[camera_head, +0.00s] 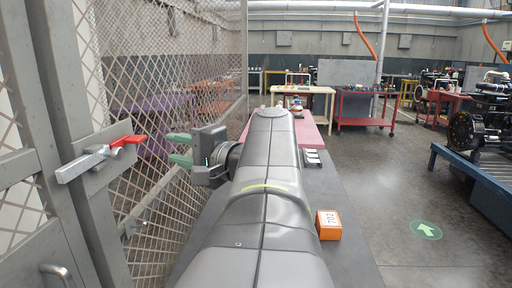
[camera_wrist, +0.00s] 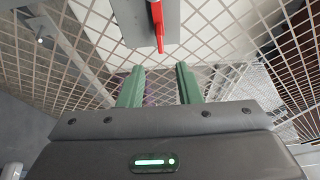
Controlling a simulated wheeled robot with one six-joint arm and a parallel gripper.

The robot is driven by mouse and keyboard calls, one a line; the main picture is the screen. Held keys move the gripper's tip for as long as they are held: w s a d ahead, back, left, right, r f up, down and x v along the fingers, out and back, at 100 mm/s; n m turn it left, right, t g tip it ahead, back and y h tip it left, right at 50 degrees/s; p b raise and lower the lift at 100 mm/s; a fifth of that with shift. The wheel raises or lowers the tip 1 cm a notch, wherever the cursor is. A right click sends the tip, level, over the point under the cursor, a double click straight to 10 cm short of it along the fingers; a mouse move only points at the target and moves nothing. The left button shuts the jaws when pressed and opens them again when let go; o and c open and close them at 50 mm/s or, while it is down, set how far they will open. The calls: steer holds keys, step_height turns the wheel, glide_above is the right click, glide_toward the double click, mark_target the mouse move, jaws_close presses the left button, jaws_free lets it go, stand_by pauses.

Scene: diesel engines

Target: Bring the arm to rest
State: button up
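My gripper (camera_head: 168,148) is at the left of the head view, in front of a wire-mesh gate, with its two green fingers pointing left. In the wrist view its fingers (camera_wrist: 158,70) stand apart with nothing between them, so it is open and empty. A grey latch with a red handle (camera_head: 130,141) is on the gate frame to the left of the fingertips. The red handle also shows in the wrist view (camera_wrist: 157,22), beyond the fingertips, with a visible gap. My arm stretches forward through the middle of the head view and hides part of what lies behind it.
The mesh gate (camera_head: 170,60) closes off the left side. An orange box marked 702 (camera_head: 328,225) sits on the dark surface right of my arm. A red table (camera_head: 362,122) and an engine on a blue stand (camera_head: 468,175) are farther off.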

mark_target(141, 140)
steer(key=p+x, duration=0.3)
steer(key=x, duration=1)
steer(key=shift+w+a, duration=0.1)
steer(key=shift+a, duration=0.1)
steer(key=shift+d, duration=0.1)
